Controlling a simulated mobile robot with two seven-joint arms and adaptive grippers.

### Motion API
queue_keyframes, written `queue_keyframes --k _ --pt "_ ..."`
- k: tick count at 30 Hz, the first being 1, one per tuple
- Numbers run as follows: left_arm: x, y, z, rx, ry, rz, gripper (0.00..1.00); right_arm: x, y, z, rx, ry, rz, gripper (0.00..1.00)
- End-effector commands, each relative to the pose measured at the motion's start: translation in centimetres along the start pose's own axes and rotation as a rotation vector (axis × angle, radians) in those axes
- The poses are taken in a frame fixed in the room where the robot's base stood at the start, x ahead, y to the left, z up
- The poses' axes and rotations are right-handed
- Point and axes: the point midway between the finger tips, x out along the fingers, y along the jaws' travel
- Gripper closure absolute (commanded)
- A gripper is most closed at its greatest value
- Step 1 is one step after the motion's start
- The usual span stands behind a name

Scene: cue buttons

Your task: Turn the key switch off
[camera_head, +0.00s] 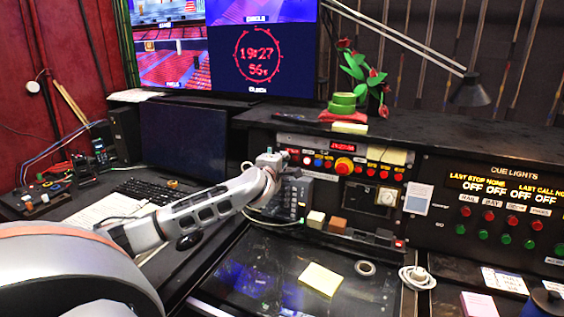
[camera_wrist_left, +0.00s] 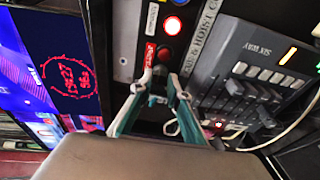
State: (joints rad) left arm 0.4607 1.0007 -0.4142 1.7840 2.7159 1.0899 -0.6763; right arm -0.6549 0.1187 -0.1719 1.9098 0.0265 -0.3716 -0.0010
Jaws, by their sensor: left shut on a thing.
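My left gripper (camera_head: 280,158) reaches in from the left to the left end of the control panel (camera_head: 318,153). In the left wrist view, the tips of my left gripper (camera_wrist_left: 158,82) are closed on a small knob below a red label (camera_wrist_left: 150,54). I take this to be the key switch (camera_wrist_left: 160,71). It is mostly hidden between the fingertips, so its turned position is not clear. In the head view my gripper covers it. My right gripper is not in view.
A grey fader box (camera_wrist_left: 250,75) stands close beside the gripper. A red lit button (camera_wrist_left: 172,25) is on the panel near it. A large red knob (camera_head: 344,166) is to the right. A monitor (camera_head: 262,50) stands behind on the left, and a yellow note (camera_head: 320,279) lies in front.

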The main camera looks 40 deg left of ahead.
Motion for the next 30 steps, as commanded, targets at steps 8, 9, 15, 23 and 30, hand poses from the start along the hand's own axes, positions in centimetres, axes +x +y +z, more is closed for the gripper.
queue_keyframes --k 8,9,15,23,30 --pt "0.0 0.0 0.0 -0.004 0.0 -0.001 1.0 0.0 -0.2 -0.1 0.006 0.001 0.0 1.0" --pt "0.0 0.0 0.0 -0.004 0.0 -0.001 1.0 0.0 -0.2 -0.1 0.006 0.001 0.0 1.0" --pt "0.0 0.0 0.0 -0.003 0.0 -0.001 0.67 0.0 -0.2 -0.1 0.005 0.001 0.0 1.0" --pt "-0.1 0.0 0.0 -0.001 0.0 0.0 0.67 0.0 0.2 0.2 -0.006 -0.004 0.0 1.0" --pt "-2.4 -0.1 0.0 0.002 -0.001 -0.001 0.67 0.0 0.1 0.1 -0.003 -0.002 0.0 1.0"
